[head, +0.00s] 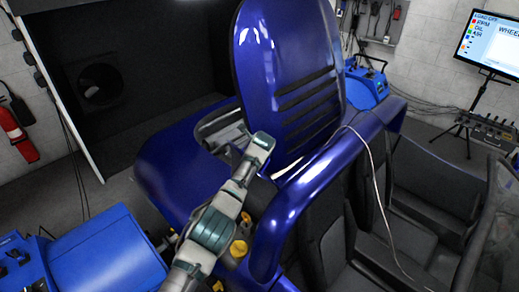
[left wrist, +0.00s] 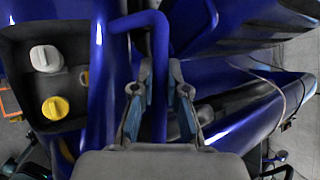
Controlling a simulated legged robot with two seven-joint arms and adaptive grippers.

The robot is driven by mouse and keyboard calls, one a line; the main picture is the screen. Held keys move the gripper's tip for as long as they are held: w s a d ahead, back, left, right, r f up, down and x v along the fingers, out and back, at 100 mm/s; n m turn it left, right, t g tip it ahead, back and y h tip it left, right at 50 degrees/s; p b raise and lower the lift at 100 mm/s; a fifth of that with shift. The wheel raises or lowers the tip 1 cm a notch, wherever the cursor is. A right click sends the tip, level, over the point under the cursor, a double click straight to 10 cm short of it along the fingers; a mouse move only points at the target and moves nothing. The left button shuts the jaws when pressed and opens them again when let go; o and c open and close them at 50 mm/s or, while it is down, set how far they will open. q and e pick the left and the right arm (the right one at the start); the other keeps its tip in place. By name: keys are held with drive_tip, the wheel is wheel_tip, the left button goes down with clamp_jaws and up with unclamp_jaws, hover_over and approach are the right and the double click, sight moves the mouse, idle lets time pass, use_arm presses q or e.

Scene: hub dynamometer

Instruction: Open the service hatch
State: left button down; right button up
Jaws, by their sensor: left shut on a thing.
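The service hatch (head: 285,80) is a glossy blue panel with dark louvre slots. In the head view it stands raised, steeply tilted, above the rear of the blue car. My left gripper (head: 262,142) is at the hatch's lower left side, over the open bay (head: 222,130). In the left wrist view my left gripper (left wrist: 161,70) is shut on a blue bar (left wrist: 159,105) that bends left at its top. The bar is hidden by the gripper in the head view, so how it joins the hatch cannot be seen. My right gripper is not in view.
Yellow caps (head: 238,248) sit beside my left arm; a white cap (left wrist: 45,58) is near one in the wrist view. Black seats (head: 325,225) and a thin cable (head: 376,180) lie right. Blue machines (head: 105,255) stand left, a screen (head: 490,42) far right.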

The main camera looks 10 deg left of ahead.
use_arm(q)
drive_tip(key=c, duration=1.5)
unclamp_jaws()
drive_tip(key=shift+a, duration=0.2)
drive_tip(key=shift+c, duration=0.2)
drive_tip(key=o, duration=0.4)
drive_tip(key=shift+f, duration=0.1)
drive_tip(key=shift+c, duration=0.2)
drive_tip(key=shift+w, duration=0.1)
drive_tip(key=shift+d, duration=0.2)
drive_tip(key=shift+s+d+r, duration=0.25)
drive_tip(key=shift+s+r, duration=0.05)
drive_tip(key=shift+r, duration=0.15)
drive_tip(key=shift+s+r, duration=0.35)
drive_tip(key=shift+s, duration=0.1)
drive_tip(key=v, duration=0.9)
drive_tip(key=shift+s, duration=0.2)
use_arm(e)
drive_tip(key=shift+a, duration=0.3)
